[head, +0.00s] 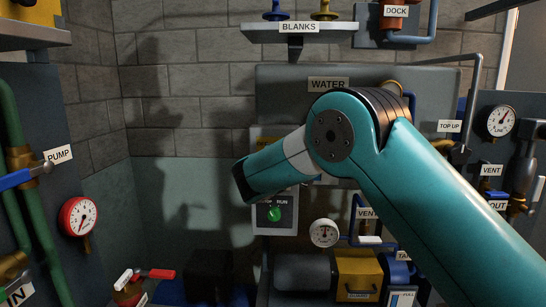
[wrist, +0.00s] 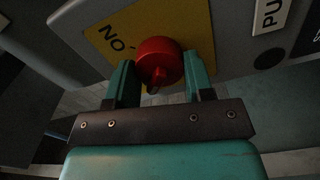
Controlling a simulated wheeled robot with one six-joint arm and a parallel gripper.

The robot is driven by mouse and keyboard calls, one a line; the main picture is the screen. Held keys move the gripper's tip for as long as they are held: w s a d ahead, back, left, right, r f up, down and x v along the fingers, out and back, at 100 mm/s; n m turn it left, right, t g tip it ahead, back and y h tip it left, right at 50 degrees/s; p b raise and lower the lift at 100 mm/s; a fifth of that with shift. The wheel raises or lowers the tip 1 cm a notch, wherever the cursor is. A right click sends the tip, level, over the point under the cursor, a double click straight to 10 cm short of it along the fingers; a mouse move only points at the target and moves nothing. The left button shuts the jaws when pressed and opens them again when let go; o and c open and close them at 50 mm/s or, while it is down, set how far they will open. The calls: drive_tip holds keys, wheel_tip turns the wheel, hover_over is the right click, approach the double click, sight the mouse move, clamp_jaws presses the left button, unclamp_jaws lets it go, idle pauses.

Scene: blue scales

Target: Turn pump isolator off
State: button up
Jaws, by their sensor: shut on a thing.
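The red rotary knob (wrist: 158,63) of the isolator sits on a yellow plate (wrist: 113,39) in the wrist view. The plate's lettering is partly cut off. My gripper (wrist: 160,66) has one teal finger on each side of the knob and is shut on it. A small raised part on the knob points down in the picture. In the head view my arm hides the knob and the fingers. Only an edge of the yellow plate (head: 262,134) shows above my wrist.
A green RUN indicator (head: 274,214) is on a panel just below my wrist. A shelf marked BLANKS (head: 298,32) is overhead. A red-rimmed gauge (head: 78,217) and the blue PUMP lever (head: 14,179) are at left. Pipework and a gauge (head: 501,121) are at right.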

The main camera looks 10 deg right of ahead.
drive_tip(key=shift+f+n, duration=0.1)
drive_tip(key=shift+n, duration=0.2)
drive_tip(key=o, duration=0.9)
drive_tip(key=shift+o, duration=0.2)
drive_tip(key=b+v, duration=0.6)
drive_tip(key=v, duration=1.1)
drive_tip(key=shift+s+b, duration=0.25)
drive_tip(key=shift+b, duration=0.05)
drive_tip(key=shift+a, duration=0.1)
